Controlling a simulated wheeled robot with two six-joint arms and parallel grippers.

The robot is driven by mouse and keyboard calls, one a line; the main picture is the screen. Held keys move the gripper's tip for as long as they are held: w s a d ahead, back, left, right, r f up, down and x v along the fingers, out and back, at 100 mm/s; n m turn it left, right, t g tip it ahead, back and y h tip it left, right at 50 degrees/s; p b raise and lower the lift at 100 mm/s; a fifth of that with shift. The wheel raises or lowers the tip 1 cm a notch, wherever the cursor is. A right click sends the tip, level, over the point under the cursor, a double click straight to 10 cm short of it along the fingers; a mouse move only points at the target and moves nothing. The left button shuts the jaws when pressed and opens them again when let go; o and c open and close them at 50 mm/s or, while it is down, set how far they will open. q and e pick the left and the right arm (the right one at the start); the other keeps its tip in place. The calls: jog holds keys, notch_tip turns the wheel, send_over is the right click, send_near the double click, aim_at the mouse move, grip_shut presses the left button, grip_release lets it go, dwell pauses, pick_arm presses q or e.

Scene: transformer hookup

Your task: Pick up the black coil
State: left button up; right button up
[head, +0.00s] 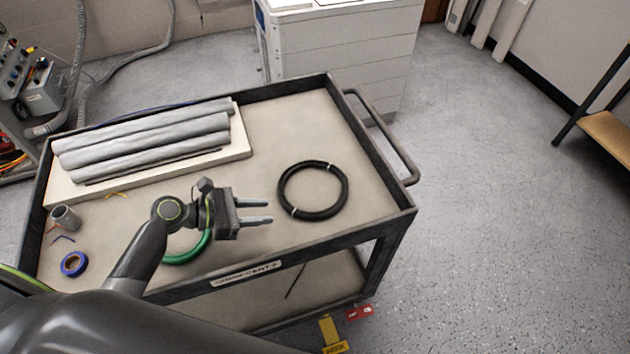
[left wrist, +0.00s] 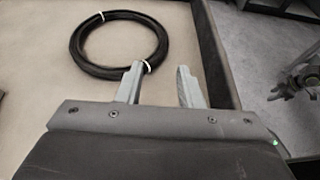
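The black coil (head: 288,202) lies flat on the right part of the cart's top, a ring with white ties around it. My left gripper (head: 271,211) is open and empty, just left of the coil in the head view, with its fingers pointing toward it. In the left wrist view the coil (left wrist: 76,50) lies beyond the fingertips, and the left finger's tip overlaps its near edge in the picture. I cannot tell whether they touch. The left gripper (left wrist: 160,72) has a clear gap between its fingers. My right gripper is not in view.
The cart top (head: 285,125) has a raised dark rim. Grey tubes (head: 150,135) lie on a board at the back left. A green coil (head: 190,254) sits partly behind my left arm. Blue tape (head: 74,264) and a grey cup (head: 66,217) stand at the left.

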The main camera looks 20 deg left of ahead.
pick_arm(q)
send_near(319, 213)
jog(key=w+d, duration=0.1)
jog(key=w+d+p, duration=0.1)
jog(key=shift+d+f, duration=0.2)
jog(key=shift+d, duration=0.2)
jog(key=shift+w+d+f, duration=0.15)
jog(key=shift+d, duration=0.2)
jog(key=shift+f+x, duration=0.25)
jog(key=shift+x, duration=1.05)
jog(key=shift+f+x, duration=0.2)
jog(key=shift+x, duration=1.05)
jog(key=shift+a, duration=0.2)
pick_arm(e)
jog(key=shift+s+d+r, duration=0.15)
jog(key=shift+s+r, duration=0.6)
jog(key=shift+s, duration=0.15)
pick_arm(q)
grip_shut()
